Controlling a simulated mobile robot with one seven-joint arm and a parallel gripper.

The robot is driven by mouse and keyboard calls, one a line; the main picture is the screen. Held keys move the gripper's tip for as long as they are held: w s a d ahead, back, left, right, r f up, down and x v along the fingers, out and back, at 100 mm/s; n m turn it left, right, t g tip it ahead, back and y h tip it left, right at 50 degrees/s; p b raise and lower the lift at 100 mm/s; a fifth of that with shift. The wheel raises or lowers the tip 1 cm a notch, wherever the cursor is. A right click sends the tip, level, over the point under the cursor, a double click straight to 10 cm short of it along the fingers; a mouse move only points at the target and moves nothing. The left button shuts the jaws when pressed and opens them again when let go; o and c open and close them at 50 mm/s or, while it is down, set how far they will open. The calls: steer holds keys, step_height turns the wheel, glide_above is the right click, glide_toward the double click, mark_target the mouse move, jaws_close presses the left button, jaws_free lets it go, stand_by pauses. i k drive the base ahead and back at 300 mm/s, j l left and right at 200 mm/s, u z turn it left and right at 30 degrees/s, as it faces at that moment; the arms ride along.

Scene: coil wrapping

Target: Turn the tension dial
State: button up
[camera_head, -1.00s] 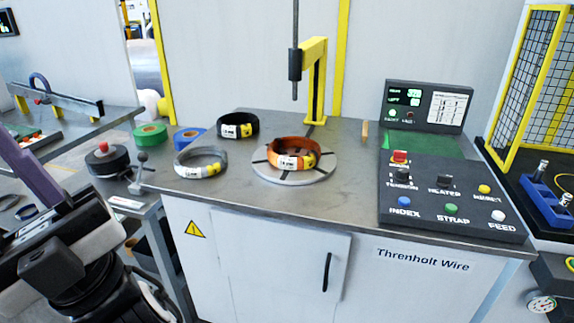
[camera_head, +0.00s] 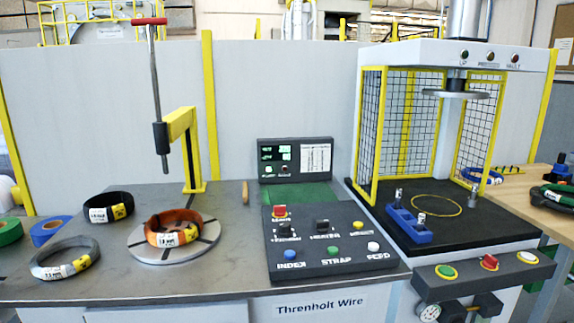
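The tension dial (camera_head: 285,229) is a small black knob at the upper left of the dark control panel (camera_head: 345,262). A label that reads roughly "TENSION" is under it, and a red switch (camera_head: 279,211) sits just behind it. Its exact setting is too small to tell. A similar black heater knob (camera_head: 322,225) is to its right. My gripper is not in view, so its distance from the dial cannot be told.
Blue, green and white buttons line the panel's front. A display (camera_head: 295,159) stands behind. An orange coil (camera_head: 174,228) lies on a round turntable (camera_head: 150,252) at left, under a vertical rod (camera_head: 156,95). A yellow-framed mesh cage (camera_head: 365,130) stands at right.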

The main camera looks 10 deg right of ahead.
mark_target(285, 230)
steer(key=i+j, duration=0.15)
steer(key=i, duration=0.25)
steer(key=i+j, duration=0.15)
steer(key=i, duration=0.3)
steer(key=i+j, duration=0.15)
steer(key=i, duration=0.25)
steer(key=z, duration=0.05)
